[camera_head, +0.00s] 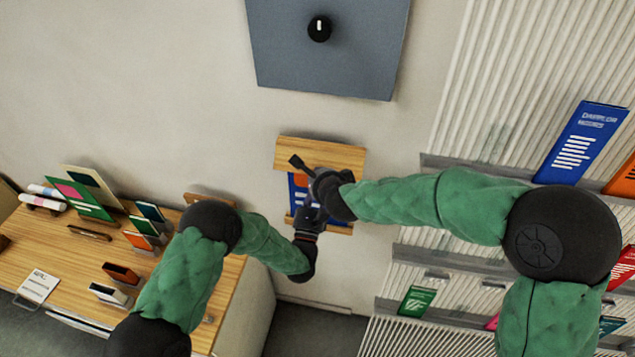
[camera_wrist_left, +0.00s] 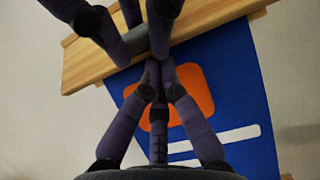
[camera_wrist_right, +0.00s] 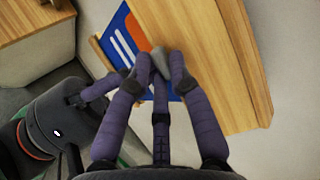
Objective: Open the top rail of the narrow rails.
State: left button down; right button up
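The narrow rails are two wooden strips on the wall, a wider top rail (camera_head: 335,155) and a lower rail (camera_head: 340,229). A blue poster with an orange patch (camera_wrist_left: 225,75) hangs between them. The top rail also shows in the left wrist view (camera_wrist_left: 225,12) and right wrist view (camera_wrist_right: 205,45). My left gripper (camera_wrist_left: 160,68) has its fingertips together in front of the poster, just below the top rail; whether they pinch anything is unclear. My right gripper (camera_wrist_right: 160,62) has its fingertips close together at the top rail's edge; a hold on it cannot be confirmed.
A grey panel with a black knob (camera_head: 320,28) is above the rails. A wooden desk (camera_head: 65,250) with cards and small holders stands at left. A ribbed wall (camera_head: 480,110) with shelves of brochures is at right.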

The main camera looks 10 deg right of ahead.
jog(key=o, duration=0.3)
jog(key=shift+f, duration=0.1)
